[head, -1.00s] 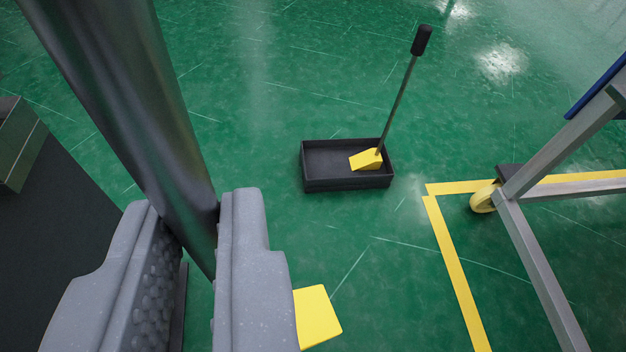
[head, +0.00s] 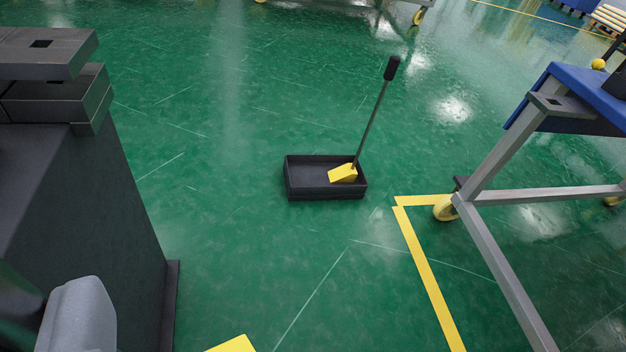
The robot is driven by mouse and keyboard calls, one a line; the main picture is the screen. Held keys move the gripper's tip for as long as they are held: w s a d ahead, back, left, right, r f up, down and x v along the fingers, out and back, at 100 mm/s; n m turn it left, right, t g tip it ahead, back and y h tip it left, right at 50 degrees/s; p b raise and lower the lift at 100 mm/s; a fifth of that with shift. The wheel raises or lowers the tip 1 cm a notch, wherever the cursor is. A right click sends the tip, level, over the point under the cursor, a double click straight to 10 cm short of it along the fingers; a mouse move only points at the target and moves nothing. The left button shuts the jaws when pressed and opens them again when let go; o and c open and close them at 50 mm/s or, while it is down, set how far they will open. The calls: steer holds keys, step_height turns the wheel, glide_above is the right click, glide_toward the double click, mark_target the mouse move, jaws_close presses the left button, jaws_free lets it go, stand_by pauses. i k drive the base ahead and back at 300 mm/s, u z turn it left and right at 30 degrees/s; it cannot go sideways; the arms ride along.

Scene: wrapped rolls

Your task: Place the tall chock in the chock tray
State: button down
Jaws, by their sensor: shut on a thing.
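The chock tray (head: 300,194) is a black open box on the green floor near the middle of the view. A yellow chock (head: 343,173) with a thin upright handle and black grip (head: 391,67) stands in its right part. My gripper (head: 80,318) is at the bottom left, with only one grey finger clearly showing. It is shut on the dark handle (head: 16,312) of the tall chock, mostly cut off by the frame edge. A yellow piece (head: 233,345) at the bottom edge looks like this chock's foot. It is nearer to me than the tray and left of it.
A metal frame on casters (head: 492,245) with a blue top stands at the right, beside yellow floor lines (head: 428,268). A tall dark block (head: 75,220) fills the left side; I cannot tell whether it is mine. The floor around the tray is clear.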

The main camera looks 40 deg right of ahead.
mark_target(307, 178)
steer(key=z, duration=0.05)
steer(key=i, duration=0.5)
steer(key=z, duration=1.1)
steer(key=i, duration=1.8)
steer(key=u, duration=0.65)
